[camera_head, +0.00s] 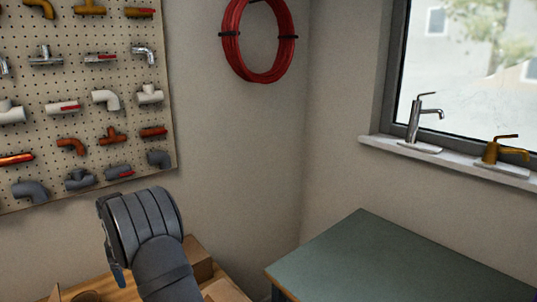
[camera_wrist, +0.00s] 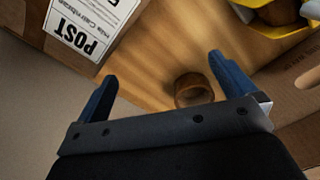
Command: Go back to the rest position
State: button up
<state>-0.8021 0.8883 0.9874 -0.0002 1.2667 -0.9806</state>
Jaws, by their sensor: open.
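My gripper (camera_wrist: 160,90) shows in the wrist view with its two blue fingers spread wide apart and nothing between them. It is above a wooden surface (camera_wrist: 150,62). A small brown round object (camera_wrist: 192,90) lies beyond the fingers, close to the right finger in the picture; I cannot tell its distance. In the head view my arm rises at the lower left, and the fingers are mostly hidden behind it, with only a bit of blue at its left edge.
A cardboard box with a POST label (camera_wrist: 92,24) stands at upper left in the wrist view. Another box (camera_wrist: 300,85) and a yellow object (camera_wrist: 258,4) are at right. In the head view, a green-topped table (camera_head: 385,262) is right, a pegboard (camera_head: 85,100) left. Faucets (camera_head: 415,122) stand on the sill.

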jog(key=w+d+m, duration=0.1)
jog(key=w+d, duration=0.1)
jog(key=d, duration=0.2)
jog(key=w+d+r+m, duration=0.1)
jog(key=w+d+m, duration=0.1)
jog(key=d, duration=0.3)
jog(key=w+d+m, duration=0.2)
jog(key=w+d, duration=0.1)
jog(key=d, duration=0.1)
jog(key=shift+w+d+r, duration=0.15)
jog(key=shift+w+r, duration=0.05)
jog(key=shift+w, duration=0.2)
jog(key=d+r+m, duration=0.1)
jog(key=d+m, duration=0.7)
jog(key=d, duration=1.4)
jog(key=d+r+m, duration=0.2)
jog(key=d+m, duration=0.6)
jog(key=d, duration=1.4)
jog(key=shift+w+d, duration=0.15)
jog(key=shift+d, duration=0.25)
